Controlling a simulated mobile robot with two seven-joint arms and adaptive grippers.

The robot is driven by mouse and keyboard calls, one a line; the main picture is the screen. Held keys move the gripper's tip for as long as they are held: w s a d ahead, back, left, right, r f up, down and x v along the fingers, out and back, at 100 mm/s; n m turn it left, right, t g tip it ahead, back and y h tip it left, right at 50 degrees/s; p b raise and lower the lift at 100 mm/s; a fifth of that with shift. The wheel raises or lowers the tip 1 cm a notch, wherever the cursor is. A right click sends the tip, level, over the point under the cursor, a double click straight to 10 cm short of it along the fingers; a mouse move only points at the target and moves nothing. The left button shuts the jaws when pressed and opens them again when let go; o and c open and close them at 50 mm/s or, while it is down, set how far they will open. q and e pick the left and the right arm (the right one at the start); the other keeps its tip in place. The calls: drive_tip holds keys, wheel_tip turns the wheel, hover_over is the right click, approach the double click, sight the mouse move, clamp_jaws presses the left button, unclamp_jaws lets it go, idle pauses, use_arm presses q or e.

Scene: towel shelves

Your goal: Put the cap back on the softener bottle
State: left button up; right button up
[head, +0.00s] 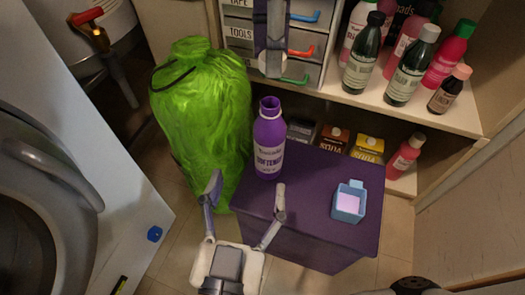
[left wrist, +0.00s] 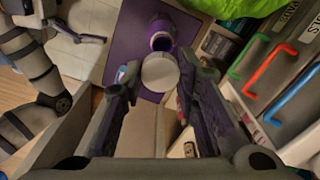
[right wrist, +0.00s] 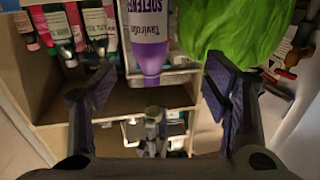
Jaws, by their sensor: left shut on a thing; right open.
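The purple softener bottle (head: 268,145) stands upright and uncapped on a dark purple box (head: 315,180). Its open mouth shows in the left wrist view (left wrist: 161,42). My left gripper (head: 271,66) is beyond the bottle, shut on a pale round cap (left wrist: 160,73). The cap is apart from the bottle mouth; the head view barely shows it. My right gripper (head: 246,190) is open and empty on the near side of the bottle. In the right wrist view the bottle (right wrist: 147,38) appears upside down between the open fingers, not touched.
A green bag (head: 203,120) stands left of the bottle. Shelves with several bottles (head: 404,75) and soda boxes (head: 367,148) are behind. A washing machine (head: 45,190) is at left.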

sight(267, 145)
use_arm(q)
drive_tip(key=shift+w, duration=0.25)
drive_tip(key=shift+s+r, duration=0.1)
drive_tip(key=shift+r, duration=0.05)
use_arm(e)
drive_tip(key=shift+w+d+f+h, duration=0.15)
drive_tip(key=shift+w+d+h, duration=0.1)
drive_tip(key=shift+d+h, duration=0.35)
drive_tip(key=w, duration=0.4)
drive_tip(key=w+d, duration=0.1)
drive_tip(key=w, duration=0.3)
drive_tip(key=w+d, duration=0.1)
drive_tip(key=w, duration=0.2)
drive_tip(key=shift+w, duration=0.4)
clamp_jaws()
use_arm(q)
drive_tip(key=shift+f, duration=2.6)
